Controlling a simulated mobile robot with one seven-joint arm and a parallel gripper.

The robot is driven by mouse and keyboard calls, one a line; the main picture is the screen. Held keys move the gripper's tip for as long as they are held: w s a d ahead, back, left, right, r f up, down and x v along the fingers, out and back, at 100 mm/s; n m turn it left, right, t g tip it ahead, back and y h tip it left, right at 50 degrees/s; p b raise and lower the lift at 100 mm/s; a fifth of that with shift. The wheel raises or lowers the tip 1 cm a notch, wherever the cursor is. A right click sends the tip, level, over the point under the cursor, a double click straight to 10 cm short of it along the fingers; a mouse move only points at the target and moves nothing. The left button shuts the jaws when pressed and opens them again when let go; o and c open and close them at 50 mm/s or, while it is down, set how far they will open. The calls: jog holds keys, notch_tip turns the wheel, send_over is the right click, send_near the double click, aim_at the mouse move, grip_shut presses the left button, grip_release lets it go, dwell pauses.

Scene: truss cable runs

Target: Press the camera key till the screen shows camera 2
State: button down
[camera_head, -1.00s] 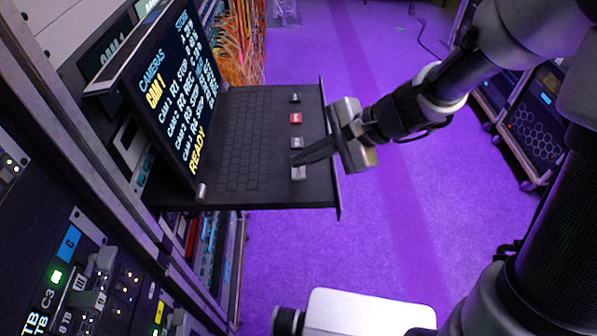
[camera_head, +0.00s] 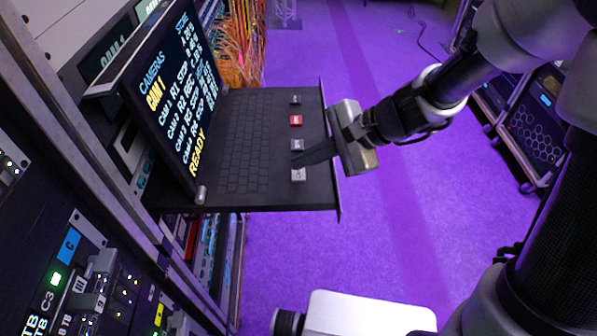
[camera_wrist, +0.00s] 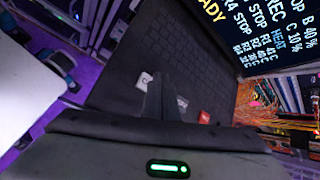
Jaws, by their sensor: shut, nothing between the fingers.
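The screen (camera_head: 175,90) stands tilted up at the back of the keyboard drawer. It reads CAMERAS with CAM 1 in yellow below, rows for several cameras, and READY at the bottom. A column of keys runs along the drawer's right side: a dark key (camera_head: 295,100), a red key (camera_head: 296,120), a grey key (camera_head: 297,144) and a pale key (camera_head: 298,175). I cannot read their labels. My gripper (camera_head: 296,163) is shut and empty, its tips low between the grey and pale keys. In the wrist view the tips are beside the pale key (camera_wrist: 144,79); contact cannot be told.
The black keyboard (camera_head: 245,145) lies left of the keys on the drawer, whose raised right edge (camera_head: 330,130) passes under my gripper. Rack equipment (camera_head: 80,275) with lit modules fills the left. Orange cables (camera_head: 240,45) hang behind. The purple floor to the right is mostly clear.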

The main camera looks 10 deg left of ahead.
aim_at(305, 175)
jog(key=shift+f, duration=0.1)
dwell(0.7)
jog(key=shift+f+b, duration=0.35)
jog(key=shift+b, duration=0.15)
jog(key=shift+f+b, duration=0.4)
jog(key=shift+b, duration=0.1)
dwell(0.5)
jog(key=shift+r, duration=0.1)
jog(key=shift+r+p, duration=0.65)
jog(key=shift+r, duration=0.1)
jog(key=shift+r+p, duration=1.95)
jog(key=shift+r, duration=0.55)
dwell(0.7)
